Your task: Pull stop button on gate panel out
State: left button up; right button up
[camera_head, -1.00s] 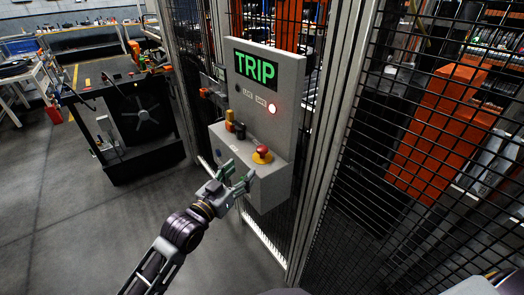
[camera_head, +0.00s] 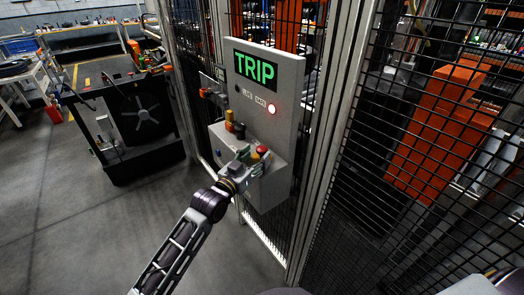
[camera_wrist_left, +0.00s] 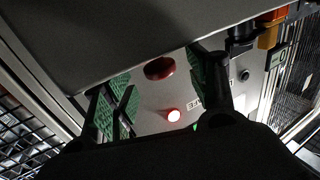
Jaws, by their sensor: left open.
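The red stop button (camera_head: 262,150) sits on the sloped lower box of the grey gate panel (camera_head: 287,85). My left gripper (camera_head: 251,160) is open right at the button and partly covers its base. In the left wrist view the red button (camera_wrist_left: 159,68) shows between the two green-padded fingers (camera_wrist_left: 160,82), with a gap on each side. Whether a finger touches it cannot be told. The panel's display reads TRIP in green, and a red lamp (camera_head: 272,109) is lit below it. My right gripper is not in view.
A yellow and black switch (camera_head: 231,120) stands on the box, left of the button. Mesh fence (camera_head: 420,150) and metal posts run to the right of the panel. A dark cart (camera_head: 140,120) stands at left. The floor in front is free.

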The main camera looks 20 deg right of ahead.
aim_at(262, 150)
pick_arm(q)
jog(key=shift+x, duration=2.15)
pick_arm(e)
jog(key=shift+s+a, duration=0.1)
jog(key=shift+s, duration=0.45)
pick_arm(q)
jog(key=c, duration=1.1)
grip_shut()
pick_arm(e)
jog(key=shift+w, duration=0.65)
